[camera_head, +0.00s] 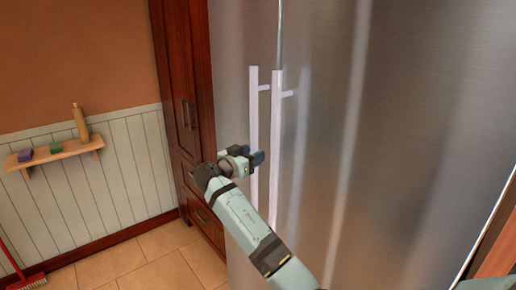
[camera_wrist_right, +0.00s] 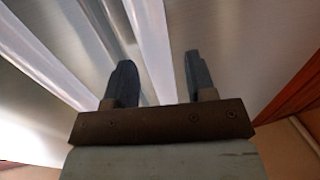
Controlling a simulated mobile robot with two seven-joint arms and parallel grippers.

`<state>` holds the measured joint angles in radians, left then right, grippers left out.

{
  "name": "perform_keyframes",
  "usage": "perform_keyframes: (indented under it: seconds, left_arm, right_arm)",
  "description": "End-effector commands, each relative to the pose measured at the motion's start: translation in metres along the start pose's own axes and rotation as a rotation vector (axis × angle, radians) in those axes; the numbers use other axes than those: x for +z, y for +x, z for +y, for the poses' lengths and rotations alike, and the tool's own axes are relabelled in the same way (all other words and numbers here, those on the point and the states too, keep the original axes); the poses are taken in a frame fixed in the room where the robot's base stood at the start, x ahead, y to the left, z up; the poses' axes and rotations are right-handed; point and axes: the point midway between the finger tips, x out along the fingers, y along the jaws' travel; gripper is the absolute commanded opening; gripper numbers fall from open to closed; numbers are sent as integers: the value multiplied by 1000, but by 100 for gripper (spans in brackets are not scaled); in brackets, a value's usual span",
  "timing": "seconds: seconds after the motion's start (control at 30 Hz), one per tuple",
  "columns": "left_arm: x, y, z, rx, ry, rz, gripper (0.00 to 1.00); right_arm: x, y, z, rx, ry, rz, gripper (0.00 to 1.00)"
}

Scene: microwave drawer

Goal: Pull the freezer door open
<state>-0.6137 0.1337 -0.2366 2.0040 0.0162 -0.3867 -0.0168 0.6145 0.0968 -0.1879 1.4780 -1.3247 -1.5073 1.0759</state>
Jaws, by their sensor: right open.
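The tall brushed-metal fridge-freezer (camera_head: 400,120) has two doors that meet at a vertical seam and look shut. The left door (camera_head: 238,60) bears a long vertical handle (camera_head: 253,105), and a matching handle (camera_head: 276,120) stands just right of it. The frames do not label which door is the freezer's. My right gripper (camera_head: 258,157) is open at the left handle, partly in front of it. In the right wrist view its two fingers (camera_wrist_right: 160,80) are spread, with one pale bar (camera_wrist_right: 148,40) showing between them; contact cannot be told. My left gripper is not in view.
A dark wooden cabinet (camera_head: 182,70) stands close left of the fridge. A wall shelf (camera_head: 55,158) holds a bottle (camera_head: 80,122) and small blocks. A red broom (camera_head: 12,262) is at the lower left. The tiled floor (camera_head: 150,262) left of the fridge is clear.

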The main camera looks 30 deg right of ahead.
Motion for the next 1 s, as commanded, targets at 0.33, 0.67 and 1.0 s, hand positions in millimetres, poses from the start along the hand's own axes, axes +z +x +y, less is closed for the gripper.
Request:
perform_keyframes:
  seconds: [0.33,0.67,1.0]
  left_arm:
    - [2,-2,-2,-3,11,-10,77]
    - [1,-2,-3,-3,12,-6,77]
    - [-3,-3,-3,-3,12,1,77]
  right_arm:
    - [0,33,0,-1,1,0,51]
    - [0,34,0,-1,0,0,35]
    - [0,33,0,0,0,0,0]
